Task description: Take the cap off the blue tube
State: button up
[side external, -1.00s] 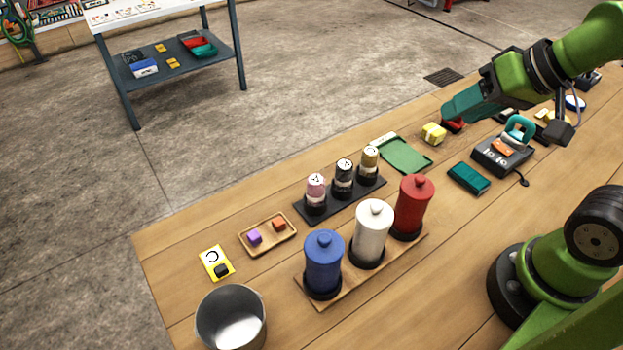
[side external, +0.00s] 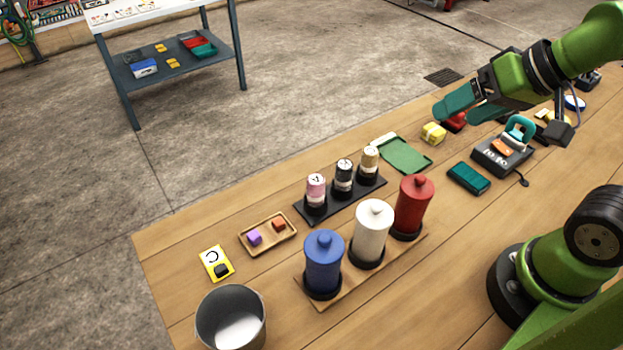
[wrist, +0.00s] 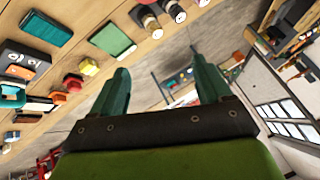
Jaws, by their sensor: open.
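The blue tube (side external: 324,272) stands upright at the left end of a wooden holder (side external: 375,278), with its knobbed blue cap (side external: 323,241) on top. A white tube (side external: 371,236) and a red tube (side external: 412,208), each with a cap on, stand beside it in the same row. My gripper (side external: 466,107) is raised above the far side of the table, well to the right of and beyond the blue tube. In the wrist view my gripper (wrist: 161,92) shows two teal fingers spread apart with nothing between them. The blue tube is not visible in that view.
A black tray (side external: 341,198) with three small bottles stands behind the tubes. A metal bucket (side external: 231,318) stands at the front left, near a small wooden tray (side external: 268,236) with two cubes. A green board (side external: 404,155) and a teal box (side external: 468,178) lie to the right.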

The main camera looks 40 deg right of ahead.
jog(key=w+a+r+n+g+y, duration=0.15)
jog(key=a+n+g, duration=0.35)
jog(key=a, duration=0.9)
jog(key=r+n+h, duration=0.2)
jog(key=n+h, duration=0.1)
send_over(327, 239)
jog(key=s, duration=0.2)
jog(key=r+m, duration=0.2)
jog(key=shift+g, duration=0.4)
jog(key=f, duration=0.5)
jog(key=w+f, duration=0.1)
jog(key=f, duration=0.5)
jog(key=w+f, duration=0.1)
jog(key=f, duration=0.4)
jog(key=shift+f, duration=0.35)
jog(key=shift+c, duration=0.3)
jog(key=c, duration=1.3)
jog(key=shift+f, duration=0.1)
grip_shut()
